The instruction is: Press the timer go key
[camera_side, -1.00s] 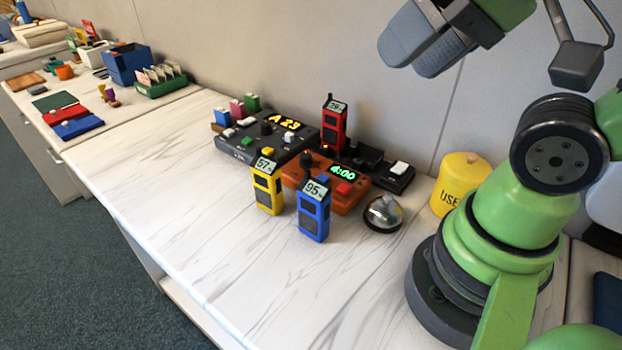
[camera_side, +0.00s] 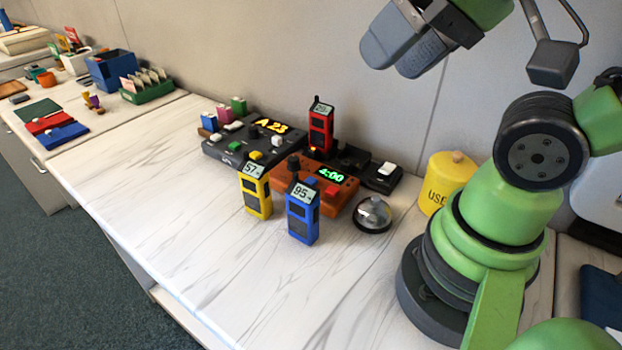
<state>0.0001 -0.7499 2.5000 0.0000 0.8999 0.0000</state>
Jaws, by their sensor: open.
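The timer is taken to be the orange box (camera_side: 341,199) in the middle of the worktop, with a green lit display (camera_side: 332,174) reading 4:00. A red key (camera_side: 332,191) and a blue key (camera_side: 310,180) show on its top; their labels are too small to read. A blue handheld radio (camera_side: 302,214) and a yellow one (camera_side: 256,193) stand in front and hide part of the box. My gripper (camera_side: 400,60) is high at the top of the picture, open and empty, well above and apart from the timer.
A dark console (camera_side: 225,150) with a yellow display stands behind left. A silver bell (camera_side: 372,214) and a yellow canister (camera_side: 447,182) stand to the right. The front worktop (camera_side: 200,240) is clear.

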